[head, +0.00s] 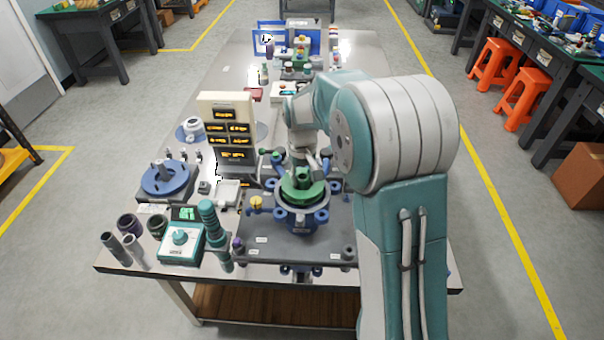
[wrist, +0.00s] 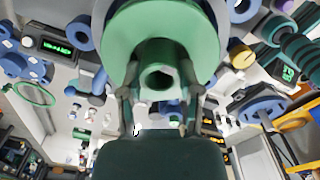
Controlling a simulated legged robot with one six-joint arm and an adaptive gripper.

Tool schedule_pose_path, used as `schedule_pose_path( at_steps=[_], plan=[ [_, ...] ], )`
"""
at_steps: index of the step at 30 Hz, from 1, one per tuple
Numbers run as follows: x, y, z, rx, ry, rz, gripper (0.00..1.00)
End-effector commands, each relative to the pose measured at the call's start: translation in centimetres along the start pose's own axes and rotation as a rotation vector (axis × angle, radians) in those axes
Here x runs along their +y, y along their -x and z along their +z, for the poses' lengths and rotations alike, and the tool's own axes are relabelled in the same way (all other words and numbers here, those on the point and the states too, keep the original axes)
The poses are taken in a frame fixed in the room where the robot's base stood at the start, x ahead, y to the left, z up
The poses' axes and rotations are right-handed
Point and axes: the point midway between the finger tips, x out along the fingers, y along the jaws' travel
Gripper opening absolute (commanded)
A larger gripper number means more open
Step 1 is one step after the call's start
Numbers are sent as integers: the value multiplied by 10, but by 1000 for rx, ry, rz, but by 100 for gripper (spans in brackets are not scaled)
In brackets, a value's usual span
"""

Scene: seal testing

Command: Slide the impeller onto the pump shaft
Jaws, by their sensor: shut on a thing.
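The impeller (head: 302,191) is a green disc with a raised hub, and it sits at the blue ringed pump housing (head: 298,219) on a dark grey plate. In the wrist view the green impeller (wrist: 185,30) fills the top middle, and its hub shows a dark bore facing the camera. My gripper (head: 305,166) comes down from above, and its fingers are closed on the hub. The gripper's two fingers also show on either side of the hub in the wrist view (wrist: 160,95). The pump shaft is hidden, so I cannot tell how far the impeller is on it.
The dark grey plate (head: 268,254) carries a yellow knob (head: 255,203). Left stand a teal instrument box (head: 181,243), a teal ribbed cylinder (head: 208,217) and a blue flanged part (head: 166,178). The plate's front is fairly clear.

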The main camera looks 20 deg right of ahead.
Motion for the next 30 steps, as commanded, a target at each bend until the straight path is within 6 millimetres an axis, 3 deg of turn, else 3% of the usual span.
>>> schedule_pose_path(
  at_steps=[30],
  plan=[
    [0,-18,0,2,0,0,0]
  ],
)
